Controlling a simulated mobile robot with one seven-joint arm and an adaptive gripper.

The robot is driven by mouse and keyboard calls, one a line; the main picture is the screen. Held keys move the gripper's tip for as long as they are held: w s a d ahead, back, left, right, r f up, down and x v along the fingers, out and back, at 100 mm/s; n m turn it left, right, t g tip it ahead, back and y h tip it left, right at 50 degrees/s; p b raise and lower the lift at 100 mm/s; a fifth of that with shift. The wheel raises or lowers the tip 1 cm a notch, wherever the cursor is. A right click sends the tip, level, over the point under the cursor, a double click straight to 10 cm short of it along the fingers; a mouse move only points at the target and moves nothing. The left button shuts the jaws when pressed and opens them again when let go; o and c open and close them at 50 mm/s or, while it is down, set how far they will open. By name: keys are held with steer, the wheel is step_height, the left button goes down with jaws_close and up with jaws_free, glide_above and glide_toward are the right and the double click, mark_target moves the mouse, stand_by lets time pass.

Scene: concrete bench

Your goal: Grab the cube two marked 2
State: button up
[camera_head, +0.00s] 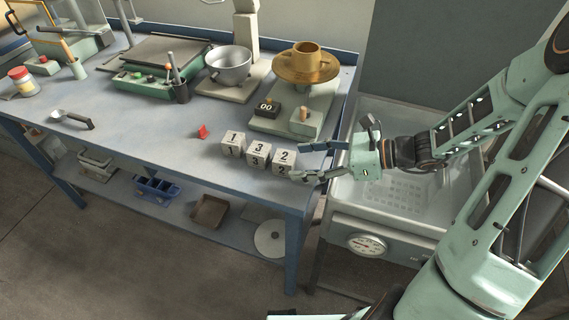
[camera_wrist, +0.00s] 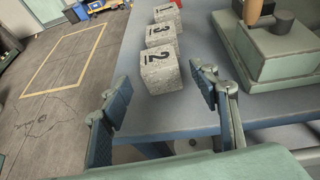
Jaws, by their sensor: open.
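The cube marked 2 (camera_head: 284,162) is a speckled light-grey block with a dark 2 on its faces. It sits at the right end of a row of cubes near the front right corner of the bench. In the wrist view the cube marked 2 (camera_wrist: 160,70) is the nearest cube, ahead of and between the open fingers. My gripper (camera_head: 312,161) is open and empty, just right of the cube. In the wrist view my gripper (camera_wrist: 163,94) shows both fingers apart, the cube's near face a little beyond the tips.
The cube marked 3 (camera_head: 258,153) and the cube marked 1 (camera_head: 233,143) continue the row leftward. A red piece (camera_head: 202,131) lies beyond them. A grey-green device (camera_wrist: 275,55) stands right of my fingers in the wrist view. The blue bench (camera_head: 150,140) is clear at its middle front.

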mark_target(294, 161)
steer(key=shift+b+x, duration=0.55)
steer(key=shift+x, duration=2.25)
steer(key=shift+c, duration=0.5)
steer(key=c, duration=1.4)
steer(key=shift+r, duration=0.1)
